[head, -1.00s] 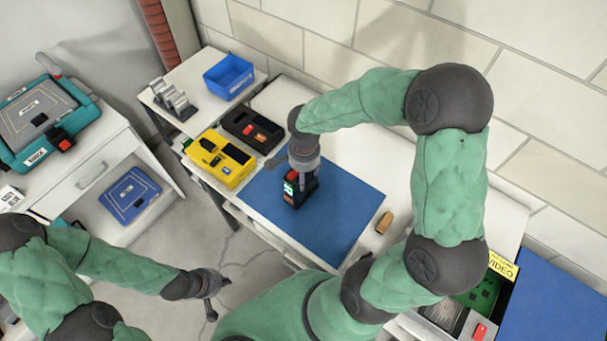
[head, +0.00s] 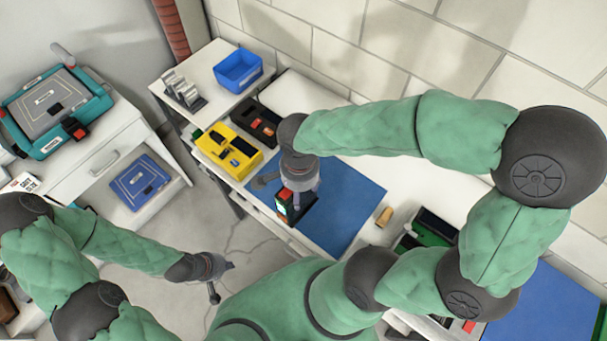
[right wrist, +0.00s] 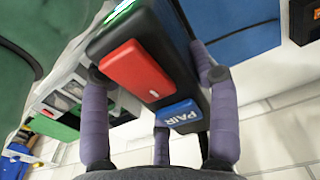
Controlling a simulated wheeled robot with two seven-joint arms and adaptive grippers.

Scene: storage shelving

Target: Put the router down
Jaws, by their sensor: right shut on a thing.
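The router is a dark box (head: 284,208) with a lit green screen and a red part on top. In the right wrist view it also shows a red button and a blue PAIR button (right wrist: 180,113). My right gripper (head: 296,192) is shut on it, with fingers on both sides in the right wrist view. In the head view the router is over the front edge of the blue mat (head: 345,205); I cannot tell if it touches. My left gripper (head: 223,282) is open and empty, low over the floor at the left.
A yellow case (head: 222,158) and a dark device (head: 262,127) stand on the bench left of the mat. A blue bin (head: 238,70) is on the back left shelf. A small brown block (head: 384,216) lies right of the mat. The mat's right part is clear.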

